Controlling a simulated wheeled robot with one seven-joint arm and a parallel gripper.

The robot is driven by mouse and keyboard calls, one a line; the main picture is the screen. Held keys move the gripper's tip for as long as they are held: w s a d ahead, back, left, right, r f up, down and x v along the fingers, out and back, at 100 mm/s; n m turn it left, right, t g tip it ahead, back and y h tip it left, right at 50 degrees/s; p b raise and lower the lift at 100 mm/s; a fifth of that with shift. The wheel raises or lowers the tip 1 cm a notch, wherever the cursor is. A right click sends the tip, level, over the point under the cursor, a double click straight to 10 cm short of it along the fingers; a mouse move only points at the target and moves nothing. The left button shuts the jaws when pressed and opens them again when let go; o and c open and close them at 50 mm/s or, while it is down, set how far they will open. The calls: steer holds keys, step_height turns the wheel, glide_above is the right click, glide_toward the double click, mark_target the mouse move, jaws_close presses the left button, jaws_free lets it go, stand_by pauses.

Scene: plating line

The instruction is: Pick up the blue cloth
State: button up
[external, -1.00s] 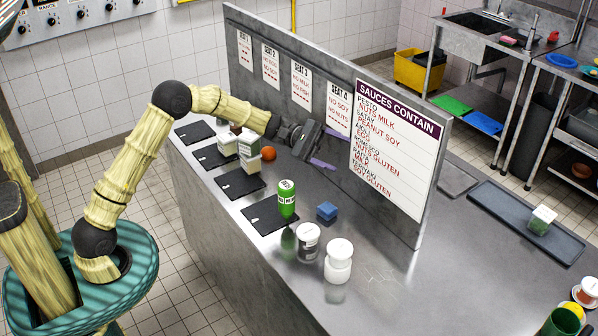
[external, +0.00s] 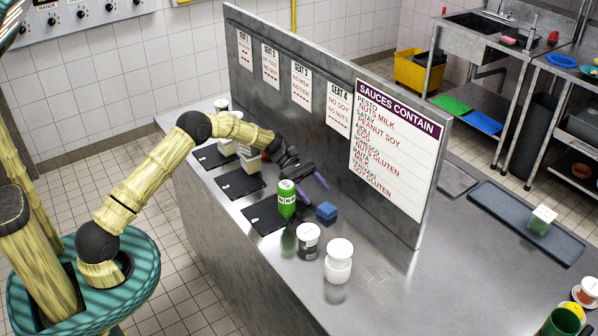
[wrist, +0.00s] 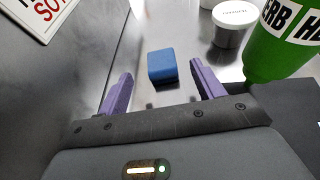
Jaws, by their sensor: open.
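The blue cloth (external: 326,211) is a small folded block lying on the steel counter, right of the green bottle. In the wrist view the cloth (wrist: 162,66) lies ahead of my gripper, between the lines of its two purple fingers but beyond their tips. My gripper (external: 314,190) is open and empty, just behind and left of the cloth in the external view. Its spread fingers also show in the wrist view (wrist: 160,82). Nothing touches the cloth.
A green bottle (external: 287,200) stands close left of the cloth. The upright sign panel (external: 395,150) rises behind. Dark mats (external: 240,184) lie at left. The counter right of the cloth is clear.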

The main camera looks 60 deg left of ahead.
mark_target(327, 207)
steer(key=shift+x, duration=1.15)
steer(key=shift+d, duration=0.1)
steer(key=p+x, duration=0.1)
steer(key=x, duration=0.4)
steer(key=shift+f+p, duration=0.2)
steer(key=shift+p, duration=0.15)
steer(key=c, duration=1.1)
